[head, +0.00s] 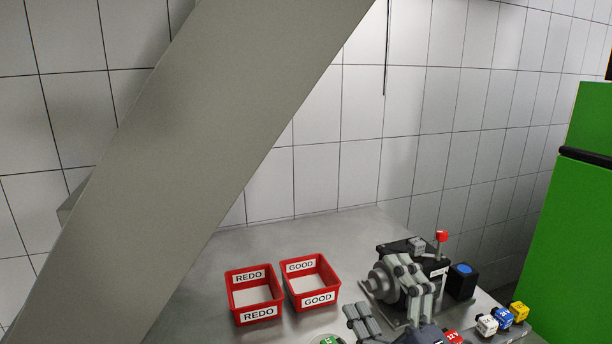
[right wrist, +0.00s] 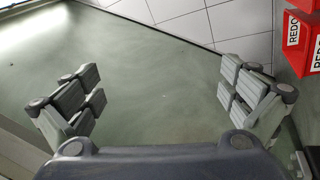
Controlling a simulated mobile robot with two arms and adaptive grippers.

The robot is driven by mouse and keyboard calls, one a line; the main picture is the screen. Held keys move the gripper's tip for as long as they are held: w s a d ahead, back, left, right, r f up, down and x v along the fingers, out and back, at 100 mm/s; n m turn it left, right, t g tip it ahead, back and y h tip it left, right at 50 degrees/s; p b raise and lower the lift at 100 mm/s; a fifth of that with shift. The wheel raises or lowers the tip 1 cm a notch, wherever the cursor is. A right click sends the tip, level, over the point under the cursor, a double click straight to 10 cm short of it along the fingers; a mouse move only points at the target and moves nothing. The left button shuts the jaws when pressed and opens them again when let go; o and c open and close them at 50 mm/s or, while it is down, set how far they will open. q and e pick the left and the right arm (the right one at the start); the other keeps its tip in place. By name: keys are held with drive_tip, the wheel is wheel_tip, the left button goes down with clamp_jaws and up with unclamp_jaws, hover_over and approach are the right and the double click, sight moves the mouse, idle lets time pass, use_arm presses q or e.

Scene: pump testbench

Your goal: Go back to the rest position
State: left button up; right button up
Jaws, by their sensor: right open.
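My right gripper (head: 378,292) shows at the bottom of the head view, in front of the pump testbench (head: 400,250). Its grey jointed fingers are spread wide apart. In the right wrist view the same gripper (right wrist: 165,92) is open, with only bare grey tabletop (right wrist: 150,60) seen between the fingers and nothing held. The right finger overlaps part of the testbench in the head view; I cannot tell any contact. My left gripper is not in view.
Red REDO (head: 254,295) and GOOD (head: 311,281) trays stand left of the testbench, apparently empty. A broad slanted grey shape hides much of the left.

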drive_tip(key=s+d+f+m+g+h, duration=0.2)
drive_tip(key=d+f+m+h, duration=0.1)
drive_tip(key=f, duration=0.4)
drive_tip(key=s+d+f+m+g+h, duration=0.2)
drive_tip(key=d+f+m+h, duration=0.1)
drive_tip(key=f+m, duration=0.2)
drive_tip(key=s+d+f+m+g+h, duration=0.1)
drive_tip(key=d+f+m+g+h, duration=0.2)
drive_tip(key=f, duration=0.6)
drive_tip(key=shift+s+d+f+m, duration=0.15)
drive_tip(key=shift+s+d+m, duration=0.2)
drive_tip(key=shift+m, duration=0.55)
drive_tip(key=s+f+m+g, duration=0.2)
drive_tip(key=s+f+g, duration=0.4)
drive_tip(key=s, duration=0.4)
drive_tip(key=s+f+m+g, duration=0.3)
drive_tip(key=s+f+g, duration=0.1)
drive_tip(key=s+f, duration=0.5)
wheel_tip(320, 180, down, 24)
drive_tip(key=s, duration=0.2)
drive_tip(key=s+d+f+g, duration=0.2)
drive_tip(key=s+f, duration=1.4)
drive_tip(key=s, duration=0.1)
drive_tip(key=shift+d+f+n, duration=0.35)
drive_tip(key=shift+f+n, duration=0.05)
